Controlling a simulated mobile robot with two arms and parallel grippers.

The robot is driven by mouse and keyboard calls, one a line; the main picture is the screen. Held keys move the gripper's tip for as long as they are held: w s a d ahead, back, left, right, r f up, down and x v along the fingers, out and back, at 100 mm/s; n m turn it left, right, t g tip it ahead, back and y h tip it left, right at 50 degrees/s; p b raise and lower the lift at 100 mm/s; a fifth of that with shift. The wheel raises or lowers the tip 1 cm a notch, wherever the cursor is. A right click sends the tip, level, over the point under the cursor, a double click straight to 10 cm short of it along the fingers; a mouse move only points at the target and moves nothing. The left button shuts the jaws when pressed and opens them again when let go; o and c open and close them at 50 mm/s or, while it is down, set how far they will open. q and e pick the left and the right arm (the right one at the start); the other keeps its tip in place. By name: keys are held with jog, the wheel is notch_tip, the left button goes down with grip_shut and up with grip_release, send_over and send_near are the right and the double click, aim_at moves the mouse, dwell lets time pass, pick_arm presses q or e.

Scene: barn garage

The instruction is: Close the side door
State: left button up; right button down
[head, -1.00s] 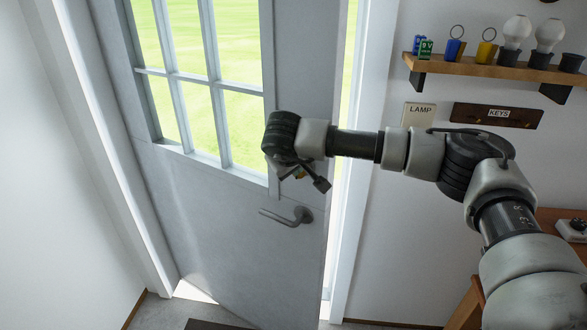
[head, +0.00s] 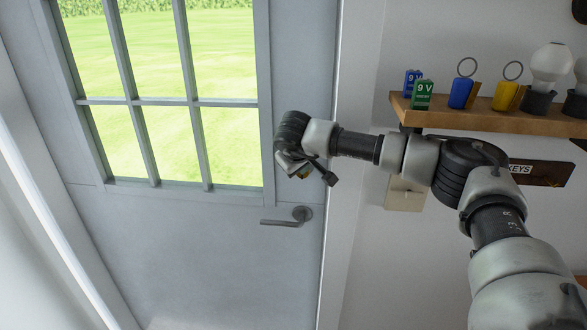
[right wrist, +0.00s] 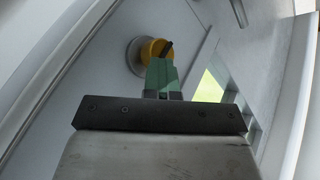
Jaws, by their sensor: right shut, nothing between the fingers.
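The side door (head: 200,240) is grey with a paned window and stands in its white frame, with no bright gap along its right edge. Its lever handle (head: 288,217) is level at the right side. My right gripper (head: 300,172) is above the handle, at the door's right edge; the wrist hides part of it. In the right wrist view its fingers (right wrist: 162,76) are together and empty, in front of a round metal fitting with a yellow centre (right wrist: 148,50). Whether they touch it I cannot tell. My left gripper is out of view.
A wooden shelf (head: 480,120) on the right wall holds batteries, ringed blue and yellow items and bulbs. A keys board (head: 540,173) and a pale wall plate (head: 405,194) are below it. My right arm crosses in front of this wall.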

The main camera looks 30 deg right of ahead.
jog(key=shift+w+d+r, duration=0.15)
jog(key=shift+w+d, duration=0.1)
jog(key=shift+d, duration=0.45)
